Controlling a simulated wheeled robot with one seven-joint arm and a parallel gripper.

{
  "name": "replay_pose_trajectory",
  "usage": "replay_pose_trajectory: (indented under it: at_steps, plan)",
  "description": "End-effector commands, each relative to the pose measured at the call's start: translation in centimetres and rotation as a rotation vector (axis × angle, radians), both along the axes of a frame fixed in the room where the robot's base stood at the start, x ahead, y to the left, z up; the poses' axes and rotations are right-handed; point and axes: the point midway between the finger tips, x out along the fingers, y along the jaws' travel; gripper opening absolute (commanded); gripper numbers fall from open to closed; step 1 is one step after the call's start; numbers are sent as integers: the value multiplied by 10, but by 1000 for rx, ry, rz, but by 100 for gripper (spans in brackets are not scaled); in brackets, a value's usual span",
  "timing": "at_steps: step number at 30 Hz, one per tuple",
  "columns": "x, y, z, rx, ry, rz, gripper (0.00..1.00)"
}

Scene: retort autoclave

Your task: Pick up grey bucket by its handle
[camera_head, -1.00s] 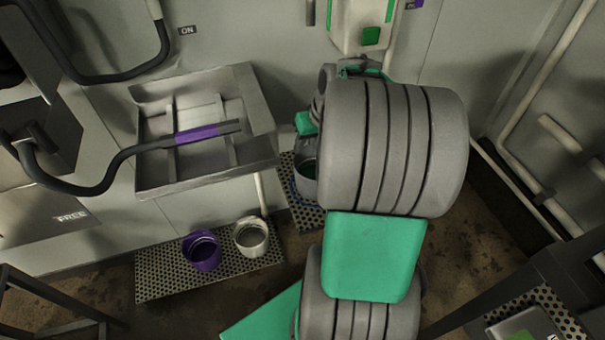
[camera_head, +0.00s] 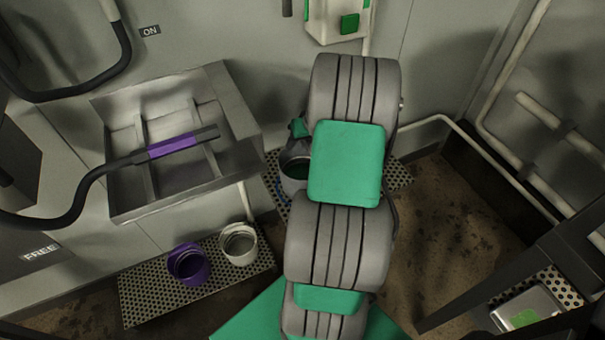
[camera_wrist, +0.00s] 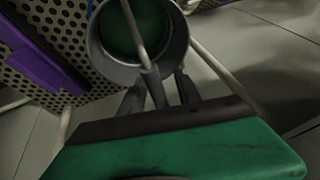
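The grey bucket (camera_head: 291,181) stands on a perforated platform near the back wall, partly hidden behind my arm in the head view. Its inside looks green. In the wrist view the grey bucket (camera_wrist: 98,62) is at the top, just beyond my gripper (camera_wrist: 158,86). The thin pale handle (camera_wrist: 133,28) crosses the bucket's mouth, and a dark bar continues from it between my two dark fingers. In the head view the fingertips are hidden.
A purple bucket (camera_head: 188,264) and a white bucket (camera_head: 238,243) stand on a perforated platform (camera_head: 140,300) to the left. A metal wall tray (camera_head: 125,206) with a purple-gripped hose is above them. Pipes (camera_head: 520,185) run at the right.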

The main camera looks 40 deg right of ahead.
Motion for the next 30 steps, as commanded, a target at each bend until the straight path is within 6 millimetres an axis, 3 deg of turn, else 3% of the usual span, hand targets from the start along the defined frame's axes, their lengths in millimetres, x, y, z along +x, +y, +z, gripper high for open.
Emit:
replay_pose_trajectory:
  at_steps: [3, 17, 30]
  plan:
    - [-1, 0, 0, 0, 0, -1, 38]
    - [-1, -1, 1, 0, 0, -2, 0]
    - [-1, -1, 1, 0, 1, -3, 0]
